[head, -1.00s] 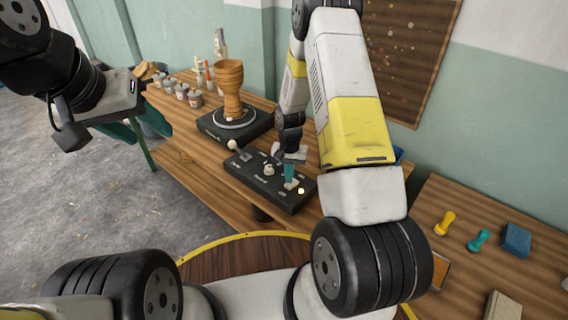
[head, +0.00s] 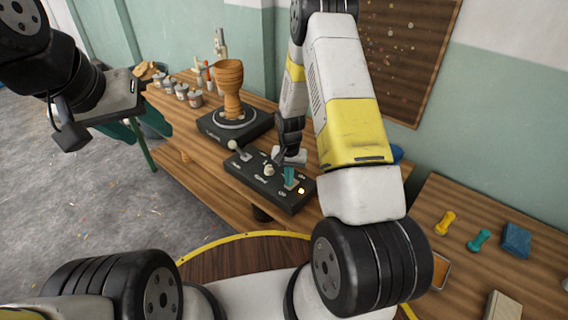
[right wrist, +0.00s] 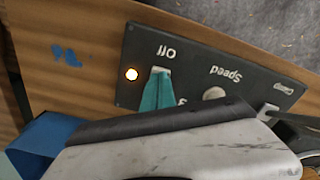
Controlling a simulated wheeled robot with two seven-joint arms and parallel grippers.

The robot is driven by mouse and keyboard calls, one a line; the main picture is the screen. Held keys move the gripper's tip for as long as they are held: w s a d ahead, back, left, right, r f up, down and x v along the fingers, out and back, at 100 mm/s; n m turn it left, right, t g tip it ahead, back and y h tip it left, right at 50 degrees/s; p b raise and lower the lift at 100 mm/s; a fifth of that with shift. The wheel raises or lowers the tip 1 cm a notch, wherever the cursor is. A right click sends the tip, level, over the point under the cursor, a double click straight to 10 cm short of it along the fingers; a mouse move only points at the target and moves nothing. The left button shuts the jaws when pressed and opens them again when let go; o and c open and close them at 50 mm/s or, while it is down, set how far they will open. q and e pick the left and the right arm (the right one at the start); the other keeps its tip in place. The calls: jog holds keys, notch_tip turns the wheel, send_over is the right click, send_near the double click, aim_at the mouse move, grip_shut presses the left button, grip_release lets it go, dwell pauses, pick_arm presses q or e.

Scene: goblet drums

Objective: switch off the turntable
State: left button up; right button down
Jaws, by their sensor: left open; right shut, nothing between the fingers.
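The turntable (head: 236,122) is a dark box with a round plate, and a wooden goblet drum form stands on it. In the right wrist view the teal lever (right wrist: 157,90) rises beside the upside-down "Off" label, with the lamp (right wrist: 131,74) glowing. My right gripper (head: 282,160) is shut and empty, low over the panel's back edge, behind the lever; contact is unclear. My left gripper (head: 100,112) is open and empty, away at the left.
Several small pots (head: 182,92) stand at the table's back left. A second table at right holds a yellow tool (head: 446,222), a teal tool (head: 480,239) and a blue block (head: 516,239).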

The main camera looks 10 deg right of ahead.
jog(key=shift+f, duration=0.2)
jog(key=shift+r, duration=3.5)
jog(key=shift+r, duration=0.1)
notch_tip(320, 180, up, 12)
jog(key=t, duration=0.1)
send_over(289, 188)
jog(key=s+r+n+t+y, duration=0.15)
jog(key=s+r, duration=0.35)
jog(key=r, duration=0.6)
jog(key=s+a+r+n+t, duration=0.1)
jog(key=s+r+t, duration=0.1)
jog(key=s+r, duration=0.4)
jog(key=s+a+r+n+t, duration=0.1)
jog(key=s+r, duration=0.4)
jog(key=s, duration=0.6)
jog(key=shift+s+r+n+t+y, duration=0.35)
jog(key=shift+s+n, duration=0.05)
jog(key=shift+n, duration=0.35)
